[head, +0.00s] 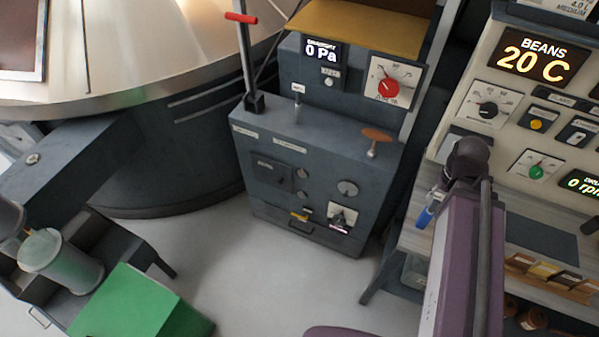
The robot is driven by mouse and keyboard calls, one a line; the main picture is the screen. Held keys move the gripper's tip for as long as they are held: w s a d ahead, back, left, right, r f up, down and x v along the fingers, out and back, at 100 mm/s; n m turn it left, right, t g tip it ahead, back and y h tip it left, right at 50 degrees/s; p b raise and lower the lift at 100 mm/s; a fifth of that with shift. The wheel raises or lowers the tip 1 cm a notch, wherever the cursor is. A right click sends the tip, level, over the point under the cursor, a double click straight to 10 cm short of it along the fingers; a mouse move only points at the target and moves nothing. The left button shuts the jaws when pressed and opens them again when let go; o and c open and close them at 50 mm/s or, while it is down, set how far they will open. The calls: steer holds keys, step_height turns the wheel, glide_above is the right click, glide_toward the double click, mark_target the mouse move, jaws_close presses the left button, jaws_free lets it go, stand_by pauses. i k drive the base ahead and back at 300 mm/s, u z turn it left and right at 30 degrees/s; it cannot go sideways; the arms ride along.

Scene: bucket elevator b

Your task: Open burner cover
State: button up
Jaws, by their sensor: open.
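The dark blue-grey burner cabinet (310,195) stands in the middle of the head view. I cannot tell for sure which part is the burner cover; the panels look shut. My arm rises at the right, its dark joint in front of the bean console. My gripper cannot be made out; the arm's far end is hidden or too small to tell.
A red-handled lever (241,18) and a brown-topped knob (377,136) stand up from the cabinet. A large round drum (170,160) is to its left. A green box (135,308) is at lower left. The console (512,88) is at right. Grey floor (255,280) in front is clear.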

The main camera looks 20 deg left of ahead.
mark_target(275, 173)
steer(key=u, duration=4.35)
steer(key=i, duration=0.05)
steer(key=z, duration=3)
